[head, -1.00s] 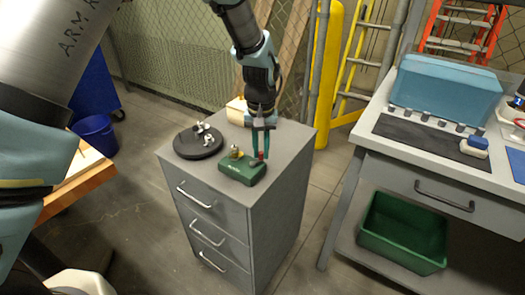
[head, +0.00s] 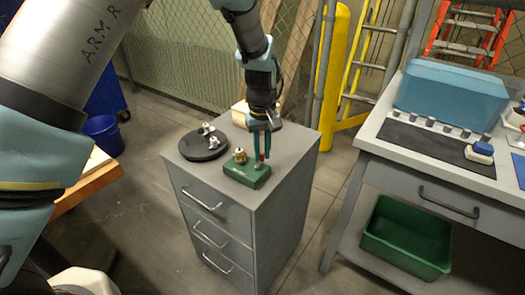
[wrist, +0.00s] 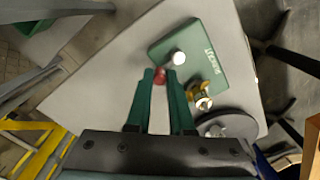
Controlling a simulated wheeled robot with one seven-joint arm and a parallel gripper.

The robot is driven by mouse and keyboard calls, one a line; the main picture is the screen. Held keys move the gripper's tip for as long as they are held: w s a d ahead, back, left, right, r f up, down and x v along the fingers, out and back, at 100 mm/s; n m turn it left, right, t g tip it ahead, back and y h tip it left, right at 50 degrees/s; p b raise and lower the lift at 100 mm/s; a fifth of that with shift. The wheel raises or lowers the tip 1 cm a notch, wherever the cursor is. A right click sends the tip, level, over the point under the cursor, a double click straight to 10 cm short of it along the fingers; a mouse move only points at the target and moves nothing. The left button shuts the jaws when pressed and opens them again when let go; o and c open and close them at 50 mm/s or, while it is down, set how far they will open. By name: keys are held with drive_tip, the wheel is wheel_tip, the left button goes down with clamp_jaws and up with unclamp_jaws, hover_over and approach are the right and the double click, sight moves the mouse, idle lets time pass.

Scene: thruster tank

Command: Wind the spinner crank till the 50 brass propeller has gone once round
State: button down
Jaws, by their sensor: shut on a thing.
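The spinner is a green base (head: 247,174) on top of a grey drawer cabinet, and it shows large in the wrist view (wrist: 208,62). A brass propeller (head: 240,156) stands on the base's left part; it also shows in the wrist view (wrist: 199,95). A pale round hub (wrist: 178,57) and a red crank knob (wrist: 159,76) are at the base's other end. My gripper (wrist: 160,76) points down from above, its green fingers on either side of the red knob, shut on it. The crank arm itself is mostly hidden.
A black round stand (head: 203,143) with silver propellers is left of the spinner on the cabinet top (head: 285,150). A cream object (head: 240,112) is behind.

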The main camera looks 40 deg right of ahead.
drive_tip(key=c, duration=0.8)
unclamp_jaws()
wheel_tip(320, 180, up, 11)
drive_tip(key=b, duration=0.1)
drive_tip(key=shift+b, duration=0.35)
